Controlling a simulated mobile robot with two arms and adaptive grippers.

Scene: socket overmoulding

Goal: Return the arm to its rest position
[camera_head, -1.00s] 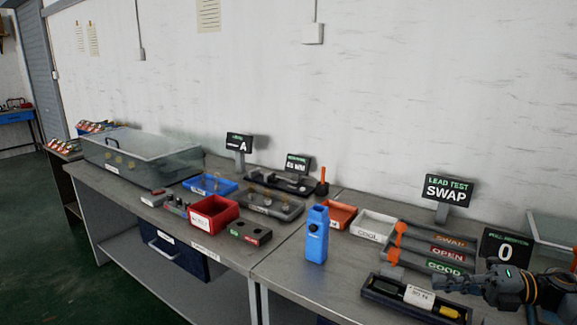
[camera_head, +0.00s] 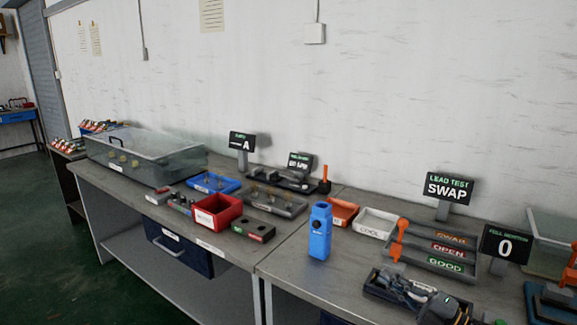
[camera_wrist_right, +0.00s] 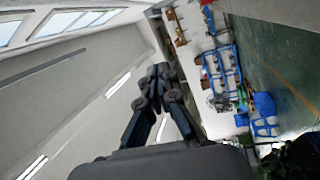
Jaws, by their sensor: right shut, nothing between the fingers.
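My right gripper (camera_head: 392,279) shows at the lower right of the head view, over the black tray (camera_head: 370,291) at the bench's front edge. Its fingers are together with nothing seen between them. In the right wrist view the gripper (camera_wrist_right: 158,72) points out into the room, with its fingertips close together and windows, wall and floor beyond. My left gripper is not in view.
A blue upright device (camera_head: 320,232) stands left of the gripper. A red bin (camera_head: 217,210) stands further left.

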